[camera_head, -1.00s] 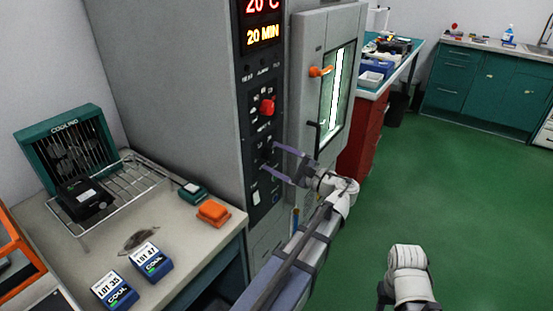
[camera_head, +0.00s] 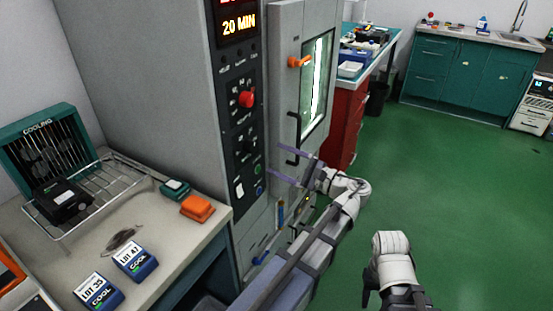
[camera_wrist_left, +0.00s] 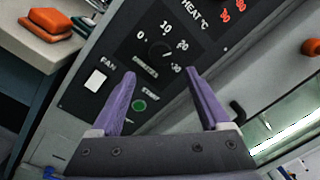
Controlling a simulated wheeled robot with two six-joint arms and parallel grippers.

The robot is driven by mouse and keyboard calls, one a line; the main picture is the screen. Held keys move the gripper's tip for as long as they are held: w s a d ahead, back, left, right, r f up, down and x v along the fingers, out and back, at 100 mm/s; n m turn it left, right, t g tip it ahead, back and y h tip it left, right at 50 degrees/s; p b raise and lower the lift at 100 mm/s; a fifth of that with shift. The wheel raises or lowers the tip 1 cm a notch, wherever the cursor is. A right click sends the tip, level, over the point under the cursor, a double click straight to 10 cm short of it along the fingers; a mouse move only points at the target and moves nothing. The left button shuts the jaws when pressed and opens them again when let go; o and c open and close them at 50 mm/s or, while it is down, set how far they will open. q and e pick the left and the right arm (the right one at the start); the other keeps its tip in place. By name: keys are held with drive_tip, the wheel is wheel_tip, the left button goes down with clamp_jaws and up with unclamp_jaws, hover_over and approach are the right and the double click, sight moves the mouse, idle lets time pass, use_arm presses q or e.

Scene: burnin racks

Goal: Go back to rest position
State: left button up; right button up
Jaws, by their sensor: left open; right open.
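My left gripper (camera_head: 279,163) is open and empty, with two purple fingers apart. It is in front of the oven's right side, at the border between the control panel (camera_head: 241,165) and the door (camera_head: 296,100). In the left wrist view the gripper (camera_wrist_left: 162,78) frames the timer dial (camera_wrist_left: 160,48) and a green start button (camera_wrist_left: 139,105) between its fingers, with nothing held. My right arm (camera_head: 392,262) shows as a white link at the bottom, over the green floor; its purple fingers are not seen.
The bench (camera_head: 170,235) at left holds a cooling unit (camera_head: 45,148), a wire rack (camera_head: 130,172), an orange block (camera_head: 197,208) and blue-labelled boxes (camera_head: 134,260). The oven door is shut. The green floor (camera_head: 450,180) at right is clear. Teal cabinets (camera_head: 440,70) stand behind.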

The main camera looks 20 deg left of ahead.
idle(0.3)
use_arm(q)
drive_tip(key=s+d+f+n+g+h+p, duration=0.1)
drive_tip(key=s+d+n+h+p, duration=0.2)
drive_tip(key=s+d+h+p, duration=0.5)
drive_tip(key=s+d+f+n+g+h+p, duration=0.1)
drive_tip(key=s+d+f+n+h+p, duration=0.1)
drive_tip(key=s+d+h+p, duration=0.6)
drive_tip(key=d+h+p, duration=0.1)
drive_tip(key=d+p, duration=0.2)
drive_tip(key=d, duration=0.3)
drive_tip(key=shift+f+n+p, duration=0.3)
drive_tip(key=shift+n+p, duration=0.05)
drive_tip(key=shift+n, duration=0.05)
